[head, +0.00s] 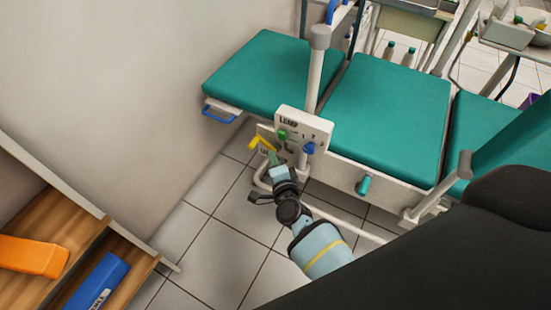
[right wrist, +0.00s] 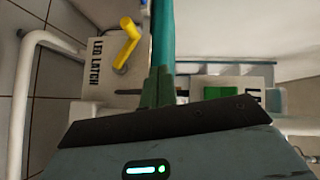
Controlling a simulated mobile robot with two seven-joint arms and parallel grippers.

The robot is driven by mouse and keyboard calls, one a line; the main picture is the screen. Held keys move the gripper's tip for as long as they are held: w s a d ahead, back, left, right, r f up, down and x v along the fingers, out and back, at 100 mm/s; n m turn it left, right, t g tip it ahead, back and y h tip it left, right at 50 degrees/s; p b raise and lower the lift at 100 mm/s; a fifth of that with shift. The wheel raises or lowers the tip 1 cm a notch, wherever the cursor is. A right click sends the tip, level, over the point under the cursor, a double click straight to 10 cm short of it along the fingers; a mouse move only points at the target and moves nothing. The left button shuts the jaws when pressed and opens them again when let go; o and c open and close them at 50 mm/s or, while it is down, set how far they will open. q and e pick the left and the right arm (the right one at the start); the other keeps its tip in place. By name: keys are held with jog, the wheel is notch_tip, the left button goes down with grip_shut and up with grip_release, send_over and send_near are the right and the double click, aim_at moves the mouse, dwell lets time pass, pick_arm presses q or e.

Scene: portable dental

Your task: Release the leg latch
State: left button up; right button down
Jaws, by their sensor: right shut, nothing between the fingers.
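The leg latch is a yellow bent handle (head: 262,143) on a small white plate at the near side of the dental chair. In the right wrist view the yellow handle (right wrist: 127,45) stands on the white plate (right wrist: 97,68) marked "LEG LATCH". My right gripper (head: 272,158) is shut and empty, just beside the handle in the head view. In the right wrist view its closed teal fingers (right wrist: 161,50) lie to the right of the handle, with a visible gap. Whether they touch anything beyond is not clear. My left gripper is not in view.
A white panel (head: 310,128) with a green and a blue knob stands close above my right gripper. Teal chair cushions (head: 385,115) lie behind it. White tubing (right wrist: 22,100) runs near the latch plate. A wooden shelf (head: 88,255) is at lower left; tiled floor between is clear.

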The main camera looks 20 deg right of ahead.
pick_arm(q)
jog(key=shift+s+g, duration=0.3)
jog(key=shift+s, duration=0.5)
pick_arm(e)
jog(key=shift+v, duration=0.8)
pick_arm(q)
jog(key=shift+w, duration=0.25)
pick_arm(e)
jog(key=shift+r, duration=0.1)
